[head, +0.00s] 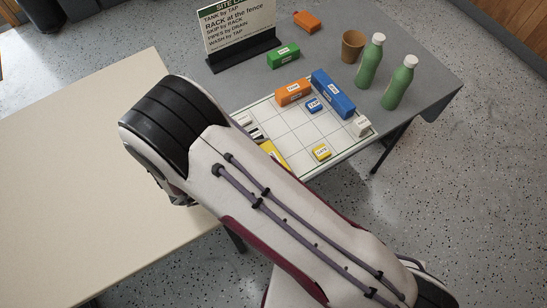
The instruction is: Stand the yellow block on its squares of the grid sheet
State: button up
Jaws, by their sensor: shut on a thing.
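In the head view the yellow block (272,152) shows only in part, at the edge of my arm over the left part of the grid sheet. The rest of it is hidden, and I cannot tell whether it touches the sheet. The white grid sheet (322,132) lies on the grey table, its left and near parts covered by my arm. A small yellow labelled piece (321,152) sits near its front edge.
On the sheet are an orange block (293,92), a long blue block (333,94), a small blue piece (313,105) and a white piece (361,126). Beyond stand a sign (240,33), green block (283,56), cup (352,46), two green bottles (370,61) (399,83) and an orange object (306,21).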

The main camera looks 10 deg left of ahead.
jog(key=shift+f, duration=0.2)
jog(key=o, duration=1.2)
jog(key=shift+r, duration=0.15)
jog(key=shift+s+a+r, duration=0.1)
jog(key=shift+a+r, duration=0.05)
jog(key=v, duration=1.1)
jog(key=shift+s+a, duration=0.2)
jog(key=shift+s, duration=0.05)
